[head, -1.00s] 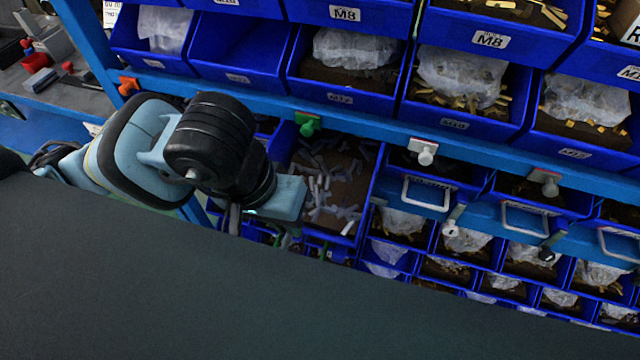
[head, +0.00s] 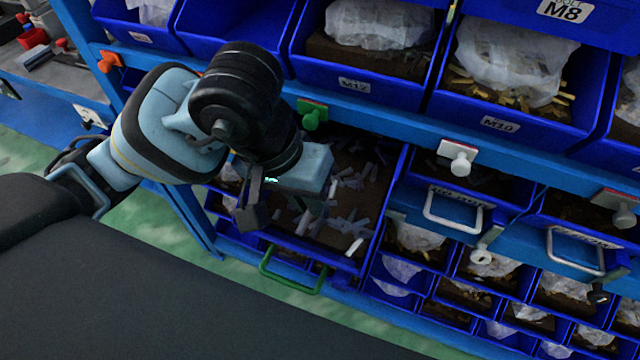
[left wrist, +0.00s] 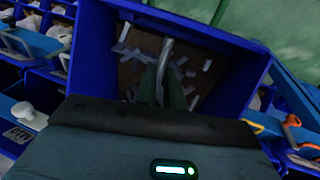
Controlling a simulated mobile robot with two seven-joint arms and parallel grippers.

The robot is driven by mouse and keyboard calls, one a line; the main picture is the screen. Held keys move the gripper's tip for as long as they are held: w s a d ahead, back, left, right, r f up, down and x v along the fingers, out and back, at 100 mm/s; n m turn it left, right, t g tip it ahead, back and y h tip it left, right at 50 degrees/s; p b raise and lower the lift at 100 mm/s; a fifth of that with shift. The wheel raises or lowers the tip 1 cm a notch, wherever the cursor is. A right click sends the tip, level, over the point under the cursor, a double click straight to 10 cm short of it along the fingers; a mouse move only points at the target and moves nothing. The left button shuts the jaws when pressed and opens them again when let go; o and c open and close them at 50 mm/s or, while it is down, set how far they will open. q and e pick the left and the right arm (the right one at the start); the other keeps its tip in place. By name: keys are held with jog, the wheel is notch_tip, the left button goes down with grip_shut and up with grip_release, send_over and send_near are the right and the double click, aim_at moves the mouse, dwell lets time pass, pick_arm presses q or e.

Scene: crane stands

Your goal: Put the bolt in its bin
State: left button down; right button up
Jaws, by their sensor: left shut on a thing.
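My left gripper (head: 311,205) hangs point down over an open blue drawer bin (head: 385,205) with a brown floor and several loose pale, bolt-like pieces inside. In the left wrist view its fingers (left wrist: 164,88) are shut on a grey metal bolt (left wrist: 167,50), which sticks out past the fingertips above the bin (left wrist: 90,45). Whether the bolt touches the bin floor or the pieces in it, I cannot tell. In the head view the gripper body hides part of the bin, and the held bolt is hard to pick out. My right gripper is not in view.
A green handle (head: 293,272) is on the drawer bin's front. Blue bins labelled M10 and M12 (head: 370,90) line the shelf above.

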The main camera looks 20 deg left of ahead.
pick_arm(q)
jog(key=shift+w+f, duration=0.3)
jog(key=shift+w, duration=0.25)
jog(key=shift+w+f, duration=0.3)
jog(key=shift+w, duration=0.2)
jog(key=shift+w+f, duration=1)
jog(key=shift+w, duration=0.25)
